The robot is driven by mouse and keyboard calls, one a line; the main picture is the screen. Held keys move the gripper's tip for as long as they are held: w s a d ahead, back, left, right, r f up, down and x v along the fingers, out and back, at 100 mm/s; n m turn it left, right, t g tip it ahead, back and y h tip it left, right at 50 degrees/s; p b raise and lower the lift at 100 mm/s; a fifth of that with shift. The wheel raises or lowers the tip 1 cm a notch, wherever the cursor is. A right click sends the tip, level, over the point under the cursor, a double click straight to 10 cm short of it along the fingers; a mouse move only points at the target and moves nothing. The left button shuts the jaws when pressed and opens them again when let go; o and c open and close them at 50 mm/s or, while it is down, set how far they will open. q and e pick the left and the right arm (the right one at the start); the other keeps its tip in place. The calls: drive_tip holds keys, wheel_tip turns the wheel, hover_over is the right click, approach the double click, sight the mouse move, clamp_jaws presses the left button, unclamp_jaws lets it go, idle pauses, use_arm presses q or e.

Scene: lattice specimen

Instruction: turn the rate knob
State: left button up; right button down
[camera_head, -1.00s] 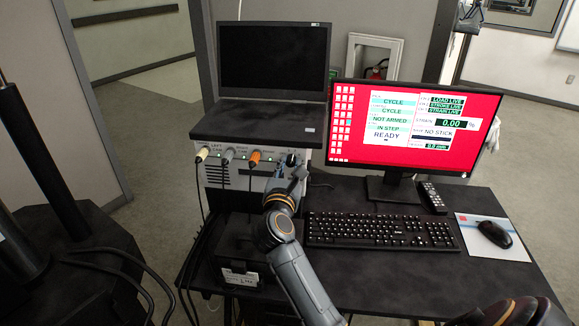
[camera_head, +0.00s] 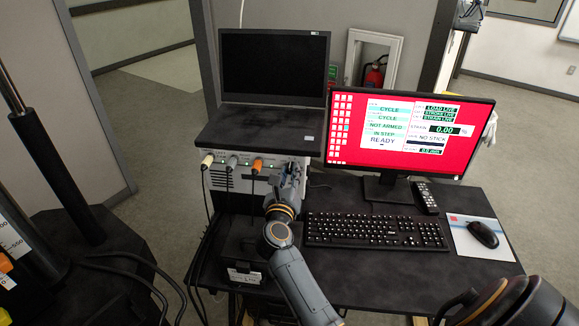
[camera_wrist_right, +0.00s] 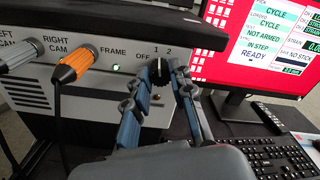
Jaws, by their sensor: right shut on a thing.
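The black rate knob (camera_wrist_right: 158,70) sits on the white front panel of the control box, beside the marks "OFF", "1" and "2". In the right wrist view, my right gripper (camera_wrist_right: 164,68) has its two blue-grey fingers on either side of the knob, shut on it. In the head view, my right gripper (camera_head: 290,174) is at the right end of the panel (camera_head: 222,180) and hides most of the knob. The knob's exact setting is hard to read. My left gripper is not in view.
An orange plug (camera_wrist_right: 82,66) and a grey plug (camera_wrist_right: 20,54) stick out left of the knob, with hanging cables. A laptop (camera_head: 272,75) rests on the box. A red-screened monitor (camera_head: 410,130), keyboard (camera_head: 375,231) and mouse (camera_head: 483,234) are to the right on the black table.

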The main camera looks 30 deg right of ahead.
drive_tip(key=shift+r+n+p, duration=0.1)
drive_tip(key=shift+n+p, duration=0.45)
drive_tip(key=shift+n, duration=0.15)
drive_tip(key=c, duration=1.1)
unclamp_jaws()
drive_tip(key=shift+c, duration=0.2)
drive_tip(key=v, duration=0.7)
drive_tip(key=shift+a, duration=0.15)
drive_tip(key=shift+s, duration=0.1)
